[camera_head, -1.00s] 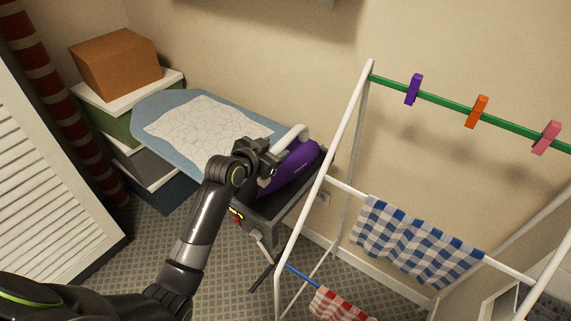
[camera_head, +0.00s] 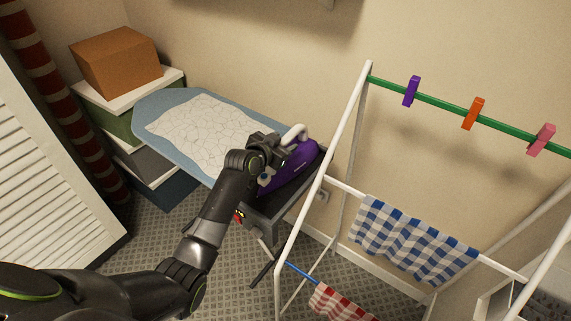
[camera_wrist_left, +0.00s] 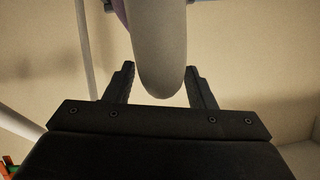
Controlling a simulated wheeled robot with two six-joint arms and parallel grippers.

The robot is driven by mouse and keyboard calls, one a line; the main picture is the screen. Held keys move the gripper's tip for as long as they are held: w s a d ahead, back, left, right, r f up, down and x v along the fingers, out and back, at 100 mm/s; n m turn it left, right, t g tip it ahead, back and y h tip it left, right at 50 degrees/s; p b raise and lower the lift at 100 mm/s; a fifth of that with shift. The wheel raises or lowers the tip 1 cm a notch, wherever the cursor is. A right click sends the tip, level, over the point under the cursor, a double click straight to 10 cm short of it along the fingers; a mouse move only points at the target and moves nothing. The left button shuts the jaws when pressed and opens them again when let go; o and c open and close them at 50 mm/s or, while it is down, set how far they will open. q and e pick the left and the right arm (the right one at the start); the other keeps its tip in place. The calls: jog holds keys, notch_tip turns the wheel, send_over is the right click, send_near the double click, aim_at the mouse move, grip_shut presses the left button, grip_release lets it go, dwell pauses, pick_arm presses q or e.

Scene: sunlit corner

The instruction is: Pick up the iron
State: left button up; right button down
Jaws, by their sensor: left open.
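The iron (camera_head: 296,163) is purple with a white handle (camera_head: 293,134). It sits on the dark rest at the right end of the ironing board (camera_head: 150,106). My left gripper (camera_head: 281,142) is at the handle and hides part of the iron. In the left wrist view, the open fingers (camera_wrist_left: 160,88) stand on either side of the pale rounded handle (camera_wrist_left: 158,50), with a gap visible at each side. The purple body shows only at the top edge there. My right gripper is not in view.
A white drying rack (camera_head: 328,170) stands close to the right of the iron, with a blue checked cloth (camera_head: 412,238) and a red checked cloth (camera_head: 338,303). Stacked boxes, an orange one (camera_head: 115,62) on top, stand at the left. The wall is close behind the board.

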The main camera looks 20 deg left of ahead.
pick_arm(q)
grip_shut()
dwell(1.3)
jog(key=shift+w+r, duration=0.15)
jog(key=shift+r, duration=0.05)
